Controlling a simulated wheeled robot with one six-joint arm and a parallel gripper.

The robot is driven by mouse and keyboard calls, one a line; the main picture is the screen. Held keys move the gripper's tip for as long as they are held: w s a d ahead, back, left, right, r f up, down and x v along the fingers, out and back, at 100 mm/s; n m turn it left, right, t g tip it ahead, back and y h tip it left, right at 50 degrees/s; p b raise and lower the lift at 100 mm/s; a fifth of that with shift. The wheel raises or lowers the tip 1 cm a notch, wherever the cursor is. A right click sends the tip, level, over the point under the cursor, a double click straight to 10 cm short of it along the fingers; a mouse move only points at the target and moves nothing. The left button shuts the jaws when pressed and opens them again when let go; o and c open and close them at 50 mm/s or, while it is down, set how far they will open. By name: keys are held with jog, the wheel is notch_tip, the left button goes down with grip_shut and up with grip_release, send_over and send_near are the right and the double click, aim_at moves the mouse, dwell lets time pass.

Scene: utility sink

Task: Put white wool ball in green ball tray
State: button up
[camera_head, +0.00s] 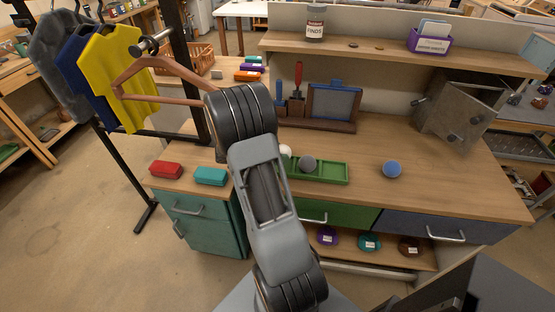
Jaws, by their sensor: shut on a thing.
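The green ball tray (335,178) lies on the wooden worktop, just right of my arm. Its left end is hidden behind the arm. A dark grey ball (308,163) sits in the tray. The white wool ball (286,151) shows only in part at the arm's right edge, by the tray's left end. I cannot tell whether it is in the tray, behind it or held above it. My gripper is hidden behind my own arm, so its fingers do not show.
A blue ball (392,169) sits on the worktop right of the tray. A red box (166,170) and a teal box (210,176) lie on the left. A framed board (333,103) and a metal box (461,112) stand behind. The worktop's front right is clear.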

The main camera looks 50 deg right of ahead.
jog(key=shift+w+d+f, duration=0.15)
jog(key=shift+w+f, duration=0.1)
jog(key=shift+f, duration=1.7)
jog(key=o, duration=0.6)
jog(key=shift+o, duration=0.2)
jog(key=b+v, duration=0.1)
jog(key=v, duration=1)
jog(key=shift+w+a+r, duration=0.15)
jog(key=shift+a+r, duration=0.1)
jog(key=s+a+r+m+t+y, duration=0.3)
jog(key=a+m+y, duration=0.1)
jog(key=a, duration=0.3)
jog(key=s+a+r+m+t+y, duration=0.3)
jog(key=s+a+m+y, duration=0.1)
jog(key=a, duration=0.3)
jog(key=s+a+r+m+t+y, duration=0.3)
jog(key=a+m+t+y, duration=0.1)
jog(key=a, duration=0.3)
jog(key=shift+s+m, duration=0.4)
jog(key=shift+m, duration=0.2)
